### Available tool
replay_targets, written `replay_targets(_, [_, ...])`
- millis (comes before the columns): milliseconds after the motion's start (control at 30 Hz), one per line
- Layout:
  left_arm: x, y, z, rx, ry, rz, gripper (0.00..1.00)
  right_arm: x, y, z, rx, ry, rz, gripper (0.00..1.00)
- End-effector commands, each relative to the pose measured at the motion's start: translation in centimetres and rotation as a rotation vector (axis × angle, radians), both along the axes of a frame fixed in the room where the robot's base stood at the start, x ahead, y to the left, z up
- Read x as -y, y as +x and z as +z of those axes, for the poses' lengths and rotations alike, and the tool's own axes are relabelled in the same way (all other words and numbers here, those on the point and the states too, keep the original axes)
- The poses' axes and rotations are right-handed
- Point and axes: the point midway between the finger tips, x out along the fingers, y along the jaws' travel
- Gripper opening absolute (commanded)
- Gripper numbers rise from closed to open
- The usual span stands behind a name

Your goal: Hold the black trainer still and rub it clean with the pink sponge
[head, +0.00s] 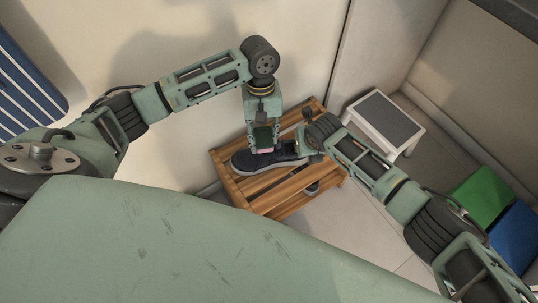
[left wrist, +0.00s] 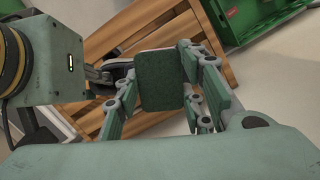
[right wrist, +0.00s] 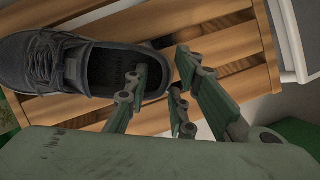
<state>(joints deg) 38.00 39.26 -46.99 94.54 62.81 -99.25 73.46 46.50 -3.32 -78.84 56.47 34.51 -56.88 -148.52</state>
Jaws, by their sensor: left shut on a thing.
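The black trainer (head: 245,163) lies on a wooden slatted stool (head: 228,184), its pale sole edge showing. My left gripper (head: 264,137) points down over the trainer's middle and is shut on the sponge (left wrist: 160,80). The sponge's dark green face fills the gap between the fingers in the left wrist view. Its pink edge (head: 265,150) is low, at the trainer's upper; I cannot tell whether they touch. The trainer (right wrist: 85,60) shows laces and an open collar.
A small white stool with a grey top (head: 385,117) stands right of the wooden one. A green box (head: 480,197) and a blue box (head: 516,238) are at far right. A wall is close behind the wooden stool.

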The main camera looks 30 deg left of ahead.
Motion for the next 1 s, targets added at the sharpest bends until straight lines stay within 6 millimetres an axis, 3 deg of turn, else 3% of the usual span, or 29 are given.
replay_targets(533, [0.0, 0.0, 0.0, 0.000, 0.000, 0.000, 0.01, 0.2, -0.2, 0.9, 0.001, 0.000, 0.001, 0.33])
replay_targets(1000, [0.0, 0.0, 0.0, 0.000, 0.000, 0.000, 0.01, 2.0, -2.7, 8.1, 0.003, 0.000, 0.001, 0.33])
